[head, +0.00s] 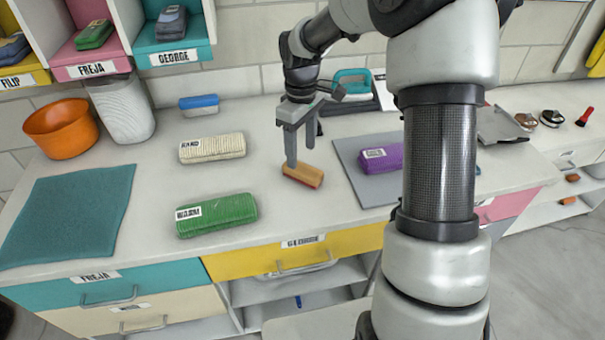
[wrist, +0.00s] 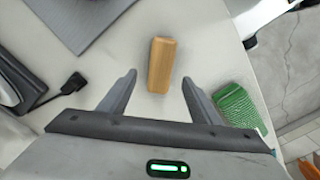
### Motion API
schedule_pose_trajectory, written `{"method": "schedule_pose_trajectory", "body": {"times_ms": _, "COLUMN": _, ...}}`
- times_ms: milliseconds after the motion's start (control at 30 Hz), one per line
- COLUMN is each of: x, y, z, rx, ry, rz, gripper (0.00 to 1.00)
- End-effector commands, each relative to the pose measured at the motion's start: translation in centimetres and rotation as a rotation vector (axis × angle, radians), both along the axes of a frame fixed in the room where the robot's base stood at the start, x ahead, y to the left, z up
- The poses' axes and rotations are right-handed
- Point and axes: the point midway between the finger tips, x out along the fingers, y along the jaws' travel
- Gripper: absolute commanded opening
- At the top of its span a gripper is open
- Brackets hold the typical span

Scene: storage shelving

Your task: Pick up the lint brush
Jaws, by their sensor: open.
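The lint brush is most likely the small wooden block with a reddish side (head: 303,176), lying on the white counter near the front edge. In the wrist view its plain wooden top (wrist: 161,62) shows, with its near end between my fingertips in the picture. My gripper (head: 299,157) is open and points down at the brush, one finger close by its left end. It also shows open in the wrist view (wrist: 159,80), with a clear gap on each side of the brush. I cannot tell whether the fingertips are above the brush or level with it. Nothing is held.
A green bundle (head: 217,215) and a cream bundle (head: 212,148) lie left of the brush. A purple bundle (head: 381,158) lies on a grey mat (head: 352,174) to the right.

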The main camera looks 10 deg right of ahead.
Motion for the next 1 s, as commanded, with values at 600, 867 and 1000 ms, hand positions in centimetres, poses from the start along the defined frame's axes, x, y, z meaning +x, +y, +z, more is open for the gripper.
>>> {"method": "schedule_pose_trajectory", "body": {"times_ms": 600, "x": -0.4, "y": -0.2, "z": -6.5, "rx": 0.000, "ry": 0.001, "rz": -0.001, "gripper": 0.58}}
{"method": "schedule_pose_trajectory", "body": {"times_ms": 867, "x": -0.4, "y": -0.2, "z": -6.7, "rx": 0.000, "ry": 0.000, "rz": -0.001, "gripper": 0.58}}
{"method": "schedule_pose_trajectory", "body": {"times_ms": 1000, "x": -0.4, "y": -0.2, "z": -6.7, "rx": 0.000, "ry": 0.000, "rz": -0.001, "gripper": 0.34}}
